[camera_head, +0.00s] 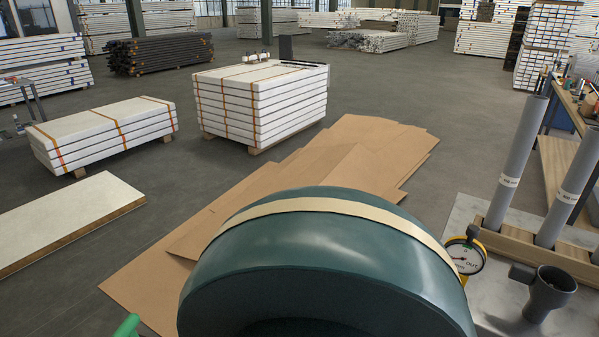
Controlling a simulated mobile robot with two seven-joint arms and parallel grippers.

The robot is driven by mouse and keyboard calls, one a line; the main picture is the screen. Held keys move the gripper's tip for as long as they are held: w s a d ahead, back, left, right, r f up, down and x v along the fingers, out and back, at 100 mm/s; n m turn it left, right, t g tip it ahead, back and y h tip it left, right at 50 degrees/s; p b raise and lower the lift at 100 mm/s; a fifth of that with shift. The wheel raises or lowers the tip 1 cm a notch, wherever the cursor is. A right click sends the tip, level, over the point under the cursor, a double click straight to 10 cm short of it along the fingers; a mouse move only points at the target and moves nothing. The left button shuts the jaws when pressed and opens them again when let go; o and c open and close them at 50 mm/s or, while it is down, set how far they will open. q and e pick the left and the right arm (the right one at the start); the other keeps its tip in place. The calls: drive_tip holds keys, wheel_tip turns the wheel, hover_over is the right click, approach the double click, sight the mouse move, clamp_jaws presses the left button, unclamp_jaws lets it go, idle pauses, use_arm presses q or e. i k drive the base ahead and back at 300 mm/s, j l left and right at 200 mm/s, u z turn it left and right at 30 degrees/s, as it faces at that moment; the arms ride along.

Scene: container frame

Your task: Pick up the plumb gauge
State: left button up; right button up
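A round dial gauge (465,258), which looks like the plumb gauge, is at the lower right of the head view. It has a yellow rim, a white face, a dark needle and the lettering "OUT". A small dark grey knob sits at its top. The large dark green rounded body in front hides part of its lower left side. I cannot tell what supports it. Neither of my grippers can be made out in this view.
The green body with a cream band (330,265) fills the bottom centre. Right of the gauge are a wooden rack (495,236) with grey tubes (514,160) and a dark grey cup-shaped piece (548,292) on a grey surface. Cardboard sheets (355,165) lie on the floor beyond.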

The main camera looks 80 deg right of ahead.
sight(468, 256)
drive_tip(key=z, duration=4.3)
drive_tip(key=j+z, duration=0.25)
drive_tip(key=z, duration=0.2)
drive_tip(key=j+z, duration=0.25)
drive_tip(key=z, duration=0.15)
drive_tip(key=j+z, duration=0.25)
drive_tip(key=z, duration=0.2)
drive_tip(key=k+j+z, duration=0.15)
drive_tip(key=j, duration=0.15)
drive_tip(key=k+j+z, duration=0.15)
drive_tip(key=j, duration=0.2)
drive_tip(key=k+j+z, duration=0.15)
drive_tip(key=j, duration=0.15)
